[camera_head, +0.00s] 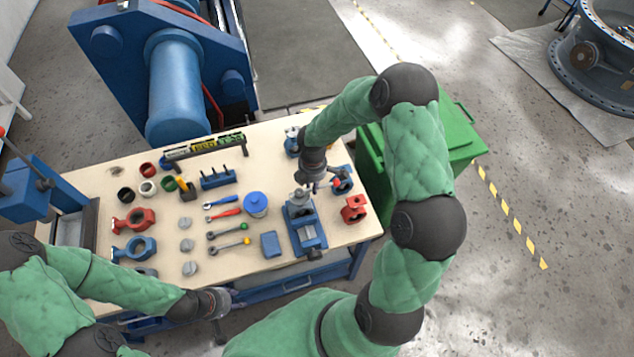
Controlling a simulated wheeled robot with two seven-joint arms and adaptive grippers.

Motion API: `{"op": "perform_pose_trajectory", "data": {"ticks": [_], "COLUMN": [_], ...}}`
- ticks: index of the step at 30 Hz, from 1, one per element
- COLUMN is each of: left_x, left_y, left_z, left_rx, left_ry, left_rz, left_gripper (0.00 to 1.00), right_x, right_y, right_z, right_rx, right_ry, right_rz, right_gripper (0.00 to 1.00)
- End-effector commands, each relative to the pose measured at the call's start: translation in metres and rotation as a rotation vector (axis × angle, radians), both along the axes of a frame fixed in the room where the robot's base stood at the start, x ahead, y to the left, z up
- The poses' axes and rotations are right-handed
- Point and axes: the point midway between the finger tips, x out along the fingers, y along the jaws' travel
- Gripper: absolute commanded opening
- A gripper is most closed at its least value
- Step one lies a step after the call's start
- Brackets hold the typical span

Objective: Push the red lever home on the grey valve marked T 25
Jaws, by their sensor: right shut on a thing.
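A small grey valve (301,198) sits in the blue vise (308,236) at the right part of the workbench. Its T 25 marking is too small to read. My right gripper (326,186) is just above and right of this valve, pointing down, shut on a small red piece (336,183) that looks like the red lever. The fingers and wrist partly hide the lever and how it meets the valve. My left gripper (221,308) hangs by the bench's front edge, away from the valve; its fingers are too small and dark to judge.
The workbench (215,262) holds blue valves (136,248), red valves (353,209), several hand tools, a blue round container (256,204) and a blue box (271,245). A blue valve (343,180) stands close right of my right gripper. A green bin (440,130) stands beyond the bench.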

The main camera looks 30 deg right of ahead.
Motion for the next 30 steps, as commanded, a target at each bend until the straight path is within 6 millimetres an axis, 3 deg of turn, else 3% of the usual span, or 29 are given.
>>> {"op": "perform_pose_trajectory", "data": {"ticks": [7, 8, 10, 11, 30], "left_x": [0.0000, 0.0000, 0.0000, 0.0000, 0.0000], "left_y": [0.0000, -0.0001, 0.0000, 0.0000, 0.0000], "left_z": [0.0001, 0.0001, 0.0002, 0.0002, 0.0042], "left_rx": [0.000, 0.000, 0.000, 0.000, 0.000], "left_ry": [0.000, 0.000, 0.000, 0.000, 0.000], "left_rz": [0.000, 0.000, 0.000, 0.000, 0.000], "left_gripper": [0.40, 0.40, 0.40, 0.40, 0.40], "right_x": [-0.0010, -0.0011, -0.0010, -0.0009, -0.0003], "right_y": [0.0004, 0.0004, 0.0004, 0.0003, 0.0001], "right_z": [-0.0008, -0.0008, -0.0007, -0.0007, 0.0048], "right_rx": [0.001, 0.001, 0.001, 0.001, 0.000], "right_ry": [0.003, 0.003, 0.003, 0.003, 0.001], "right_rz": [0.001, 0.001, 0.001, 0.001, 0.001], "right_gripper": [0.00, 0.24, 0.44, 0.46, 0.46]}}
